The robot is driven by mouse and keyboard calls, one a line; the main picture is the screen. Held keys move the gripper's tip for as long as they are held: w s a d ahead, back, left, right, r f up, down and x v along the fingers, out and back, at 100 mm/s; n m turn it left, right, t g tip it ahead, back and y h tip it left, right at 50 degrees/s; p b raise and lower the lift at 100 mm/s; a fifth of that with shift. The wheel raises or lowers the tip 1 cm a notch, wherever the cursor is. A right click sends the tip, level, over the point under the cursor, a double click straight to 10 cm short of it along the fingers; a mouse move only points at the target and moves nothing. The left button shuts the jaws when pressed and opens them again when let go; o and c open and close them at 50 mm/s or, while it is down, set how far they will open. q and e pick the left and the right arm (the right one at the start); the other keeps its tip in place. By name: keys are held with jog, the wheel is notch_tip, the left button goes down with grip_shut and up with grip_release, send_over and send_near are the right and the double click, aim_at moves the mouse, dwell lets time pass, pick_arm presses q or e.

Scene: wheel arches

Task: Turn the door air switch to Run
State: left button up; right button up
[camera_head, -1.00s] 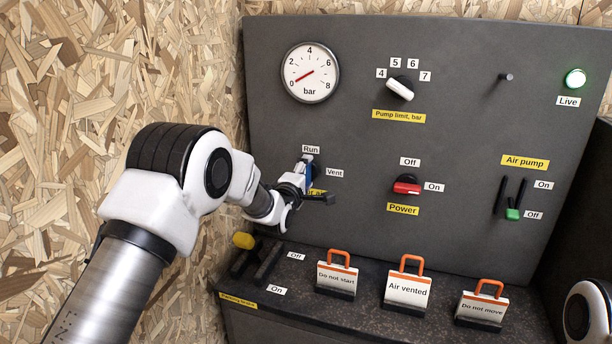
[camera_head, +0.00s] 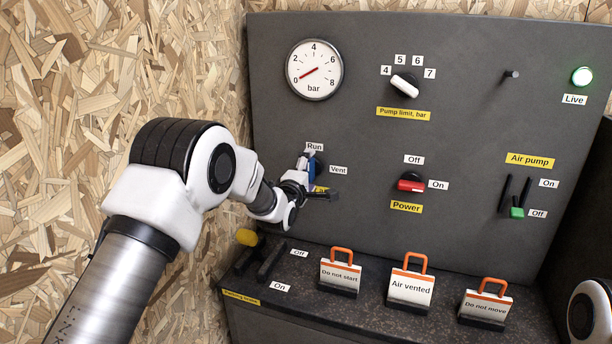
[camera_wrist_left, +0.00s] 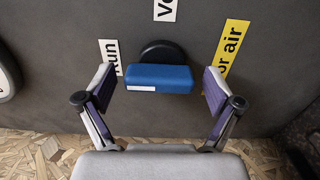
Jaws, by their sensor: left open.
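The door air switch (camera_head: 311,169) has a blue bar handle on a round black base. It also shows in the left wrist view (camera_wrist_left: 158,78), with a white mark at the end nearer the Run label (camera_wrist_left: 110,56). In the head view the handle stands about upright, below the Run label (camera_head: 315,147) and left of the Vent label (camera_head: 338,170). My left gripper (camera_wrist_left: 158,90) is open, one finger on each end side of the handle, with gaps showing. The yellow door air label (camera_wrist_left: 227,62) is partly hidden. My right gripper is out of view.
The panel also carries a gauge (camera_head: 314,70) near 0, a pump limit knob (camera_head: 404,85), a red power switch (camera_head: 411,185) and an air pump lever (camera_head: 517,211). Three tags, including Do not start (camera_head: 340,273), stand on the ledge near a yellow-knobbed lever (camera_head: 247,238).

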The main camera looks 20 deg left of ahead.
pick_arm(q)
jog(key=s, duration=1.1)
jog(key=shift+s+a, duration=0.2)
jog(key=shift+s, duration=0.2)
jog(key=s+f+m+g+p, duration=0.1)
jog(key=s+f+m+g, duration=0.3)
jog(key=f, duration=0.5)
jog(key=s+f+m+g+p, duration=0.1)
jog(key=s+f+g, duration=0.1)
jog(key=s+f, duration=0.6)
jog(key=s+f+m+g+p, duration=0.1)
jog(key=s+f+m+g, duration=0.25)
jog(key=f, duration=0.55)
jog(key=s+f+m+g, duration=0.3)
jog(key=s, duration=0.6)
jog(key=s+f+m+g+p, duration=0.1)
jog(key=s+f+m+g, duration=0.1)
jog(key=s, duration=0.8)
jog(key=s+f+m+g, duration=0.3)
jog(key=s+f, duration=0.3)
jog(key=s, duration=0.4)
jog(key=shift+a+m+g, duration=0.35)
jog(key=shift+m, duration=0.1)
jog(key=shift+y, duration=0.3)
